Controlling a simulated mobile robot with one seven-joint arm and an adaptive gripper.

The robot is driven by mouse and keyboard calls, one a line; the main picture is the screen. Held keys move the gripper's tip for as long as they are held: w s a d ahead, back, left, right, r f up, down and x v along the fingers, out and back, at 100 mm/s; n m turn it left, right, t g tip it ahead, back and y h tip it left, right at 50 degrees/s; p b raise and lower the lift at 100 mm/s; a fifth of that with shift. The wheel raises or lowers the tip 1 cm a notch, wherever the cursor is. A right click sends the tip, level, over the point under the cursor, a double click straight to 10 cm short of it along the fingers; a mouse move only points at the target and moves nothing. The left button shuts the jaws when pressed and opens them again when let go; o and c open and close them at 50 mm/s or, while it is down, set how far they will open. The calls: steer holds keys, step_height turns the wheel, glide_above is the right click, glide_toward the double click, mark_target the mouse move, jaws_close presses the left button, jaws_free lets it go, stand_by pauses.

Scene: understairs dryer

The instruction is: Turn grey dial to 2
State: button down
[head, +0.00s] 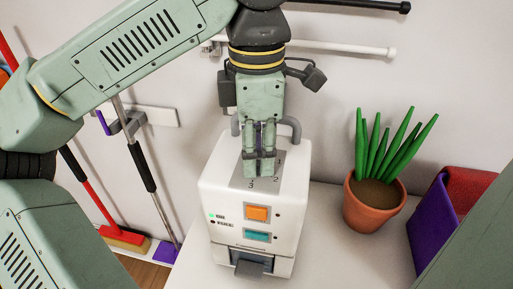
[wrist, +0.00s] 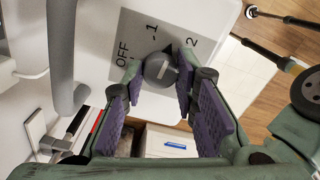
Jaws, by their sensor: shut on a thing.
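The grey dial (wrist: 160,70) sits on a grey plate (wrist: 130,30) on top of a white machine (head: 222,182). In the wrist view the plate reads OFF, 1 and 2. A dark pointer at the dial's edge appears to lie between 1 and 2. My gripper (head: 259,165) points down over the plate; in the wrist view its purple-padded fingers (wrist: 158,76) are on both sides of the dial, shut on it. In the head view the fingers hide the dial, and the marks 3 and 2 show beside them.
The machine's front has an orange button (head: 257,213) and a teal button (head: 257,236). Grey pipes (head: 291,127) rise behind it. A potted plant (head: 375,204) and a purple item (head: 430,228) stand to the right. Brooms lean at the left.

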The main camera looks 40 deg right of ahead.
steer(key=m, duration=0.4)
steer(key=shift+m+p, duration=0.35)
steer(key=shift+m, duration=0.05)
stand_by(0.4)
steer(key=c, duration=1.2)
jaws_free()
steer(key=shift+c, duration=0.2)
step_height(320, 180, up, 8)
steer(key=shift+f, duration=0.2)
